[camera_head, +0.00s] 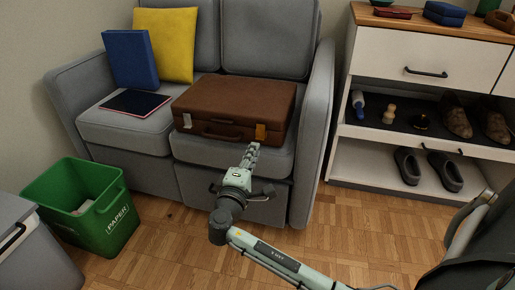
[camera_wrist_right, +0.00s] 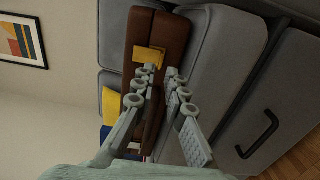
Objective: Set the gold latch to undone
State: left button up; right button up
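The brown suitcase (camera_head: 235,103) lies flat and closed on the grey sofa seat. The gold latch (camera_head: 260,131) is on its front side, right of the handle; a silver latch (camera_head: 187,121) is on the left. In the right wrist view the gold latch (camera_wrist_right: 150,56) shows just beyond the fingertips. I cannot tell clearly whether its flap is up or down. My right gripper (camera_head: 254,148) is in front of the suitcase, just below and left of the gold latch. In the wrist view its fingers (camera_wrist_right: 161,73) are apart with nothing between them. My left gripper is not in view.
A yellow cushion (camera_head: 165,44), a blue cushion (camera_head: 130,60) and a dark flat item (camera_head: 134,103) are on the sofa (camera_head: 313,125). A green paper bin (camera_head: 112,232) stands at left. A shoe cabinet (camera_head: 399,140) stands at right. The wooden floor in front is mostly clear.

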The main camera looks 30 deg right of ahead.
aim_at(259, 139)
jog(key=x, duration=0.5)
jog(key=shift+b, duration=0.35)
jog(key=shift+a, duration=0.1)
grip_shut()
